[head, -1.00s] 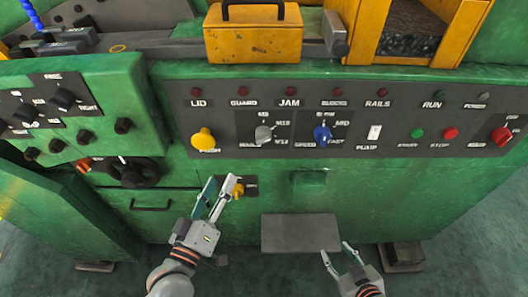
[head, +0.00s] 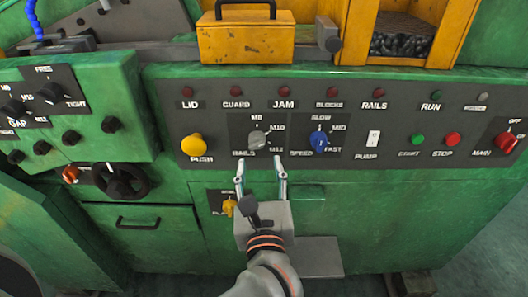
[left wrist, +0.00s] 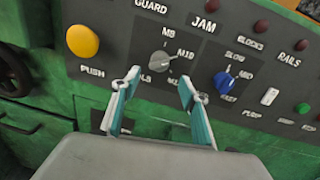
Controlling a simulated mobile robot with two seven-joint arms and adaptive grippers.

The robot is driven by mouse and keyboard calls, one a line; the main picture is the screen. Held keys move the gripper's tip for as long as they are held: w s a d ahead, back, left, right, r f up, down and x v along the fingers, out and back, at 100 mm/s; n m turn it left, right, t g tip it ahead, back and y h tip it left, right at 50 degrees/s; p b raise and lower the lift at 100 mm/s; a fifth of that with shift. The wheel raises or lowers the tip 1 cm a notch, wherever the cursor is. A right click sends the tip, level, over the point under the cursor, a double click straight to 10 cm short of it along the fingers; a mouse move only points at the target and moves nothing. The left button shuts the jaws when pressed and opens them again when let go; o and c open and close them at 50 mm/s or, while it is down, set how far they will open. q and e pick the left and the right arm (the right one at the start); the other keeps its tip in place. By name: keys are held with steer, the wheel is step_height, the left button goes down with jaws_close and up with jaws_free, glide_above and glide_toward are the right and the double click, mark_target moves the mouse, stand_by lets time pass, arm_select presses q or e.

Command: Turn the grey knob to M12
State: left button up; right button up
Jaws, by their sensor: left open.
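The grey knob (head: 257,139) sits on the dark control panel beside marks M8, M10 and M12, with RAILS at its lower left. I cannot tell surely which mark it points to. In the left wrist view the grey knob (left wrist: 162,65) shows just beyond the fingertips. My left gripper (head: 261,165) is open, its two fingers pointing up at the panel, just below the knob in the picture. In the left wrist view the open gripper (left wrist: 160,82) has nothing between its fingers. The M12 mark is hidden in that view. My right gripper is out of view.
The blue SPEED knob (head: 319,141) is close on the right, and the yellow PUSH button (head: 194,146) on the left. A white PUMP switch (head: 373,138) lies further right. A small yellow knob (head: 229,206) is below, left of my left gripper.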

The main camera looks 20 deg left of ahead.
mark_target(258, 148)
arm_select(q)
steer(key=x, duration=0.7)
steer(key=c, duration=1.1)
